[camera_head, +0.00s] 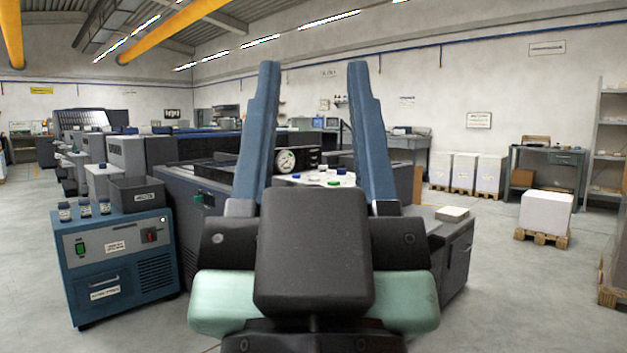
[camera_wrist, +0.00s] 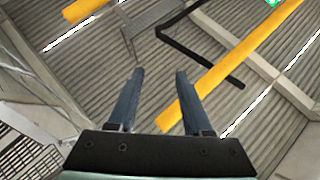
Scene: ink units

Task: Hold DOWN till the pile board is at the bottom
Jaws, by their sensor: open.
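My gripper (camera_head: 314,68) is raised in front of the head camera, with its two blue fingers upright, apart and empty. In the wrist view my gripper (camera_wrist: 159,75) points up at the ceiling, with nothing between the fingers. Behind it stands a control desk (camera_head: 318,180) with a round gauge (camera_head: 287,160) and several coloured buttons, among them a green one (camera_head: 333,183). My gripper hides part of this desk. I cannot tell which button is DOWN, and I cannot make out the pile board.
A blue cabinet (camera_head: 115,265) with bottles on top stands at the left, beside the long press (camera_head: 120,150). A pallet with a white stack (camera_head: 546,213) stands at the right, before a workbench (camera_head: 547,170). The floor (camera_head: 520,290) at the right front is clear.

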